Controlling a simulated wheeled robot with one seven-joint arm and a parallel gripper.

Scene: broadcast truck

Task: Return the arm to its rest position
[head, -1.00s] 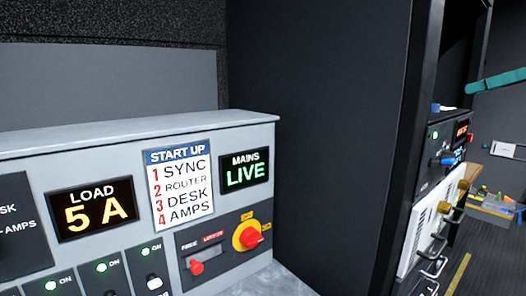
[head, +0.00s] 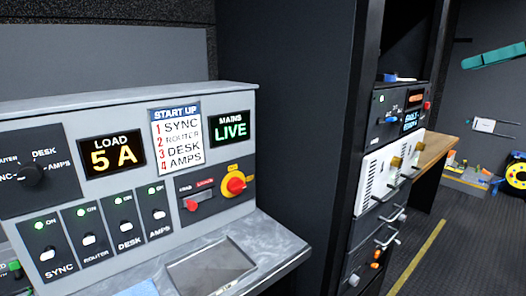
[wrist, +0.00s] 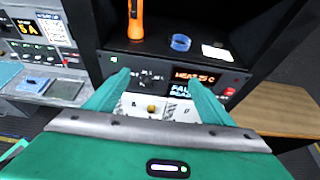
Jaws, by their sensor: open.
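My gripper (wrist: 160,78) shows in the wrist view with its two teal fingers spread apart and nothing between them. It points at the front of an equipment rack, over a dark unit (wrist: 150,75) with an amber display and a blue one. A white unit with a brass-coloured knob shows below, between the fingers. I cannot tell how far the fingertips are from the rack. In the head view a teal bar (head: 490,56) crosses the upper right edge; I cannot tell whether it is part of my arm.
A grey control panel (head: 225,95) with LOAD 5 A and MAINS LIVE displays stands at left. The rack (head: 345,170) has protruding handles.

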